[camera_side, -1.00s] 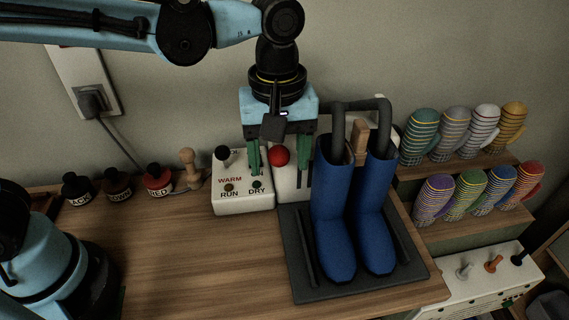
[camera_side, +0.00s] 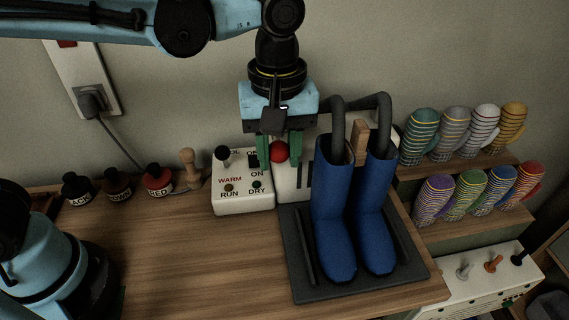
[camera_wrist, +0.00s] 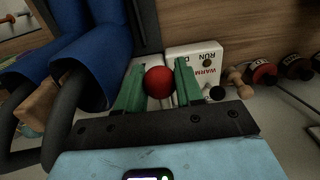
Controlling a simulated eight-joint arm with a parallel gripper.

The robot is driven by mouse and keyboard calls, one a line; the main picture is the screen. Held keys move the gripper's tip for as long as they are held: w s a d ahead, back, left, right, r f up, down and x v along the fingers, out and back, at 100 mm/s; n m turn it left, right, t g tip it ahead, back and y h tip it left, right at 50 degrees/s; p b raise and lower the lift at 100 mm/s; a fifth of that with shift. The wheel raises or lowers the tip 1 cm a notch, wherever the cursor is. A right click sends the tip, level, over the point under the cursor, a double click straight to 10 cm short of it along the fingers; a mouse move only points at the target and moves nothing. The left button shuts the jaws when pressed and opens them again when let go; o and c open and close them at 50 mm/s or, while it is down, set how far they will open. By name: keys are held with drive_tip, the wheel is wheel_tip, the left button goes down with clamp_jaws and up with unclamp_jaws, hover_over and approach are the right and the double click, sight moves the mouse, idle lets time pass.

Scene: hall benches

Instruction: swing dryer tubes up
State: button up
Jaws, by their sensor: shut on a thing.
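Two dark grey dryer tubes (camera_side: 338,128) arch at the back and run down into the tops of two blue boots (camera_side: 332,232). The boots stand upright on a dark tray (camera_side: 300,285). A white dryer body (camera_side: 290,182) stands behind the tray, partly hidden. A red ball knob (camera_side: 279,152) sits in front of it. My gripper (camera_side: 279,158) points down with its green fingers on either side of the red knob, shut on it. In the wrist view the knob (camera_wrist: 158,82) lies between the fingers; the tubes (camera_wrist: 65,110) and boots show at left.
A white control box (camera_side: 243,195) with a black-knobbed lever and labels WARM, RUN, DRY stands left of the knob. Several small dark and red bottles (camera_side: 118,186) and a wooden stamp (camera_side: 189,168) stand further left. Striped mitten-like items (camera_side: 421,132) fill shelves at right. The front bench is clear.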

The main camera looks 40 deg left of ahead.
drive_tip(key=shift+w+a+r, duration=0.1)
drive_tip(key=shift+r, duration=0.7)
drive_tip(key=shift+w+a+r, duration=0.1)
drive_tip(key=shift+r, duration=0.4)
drive_tip(key=shift+w+a+r, duration=0.1)
drive_tip(key=shift+r, duration=0.35)
drive_tip(key=shift+r, duration=0.1)
drive_tip(key=shift+w+a+r, duration=0.2)
drive_tip(key=shift+r, duration=0.3)
drive_tip(key=shift+w+a+r, duration=0.15)
drive_tip(key=shift+w+r, duration=0.05)
drive_tip(key=shift+r, duration=0.25)
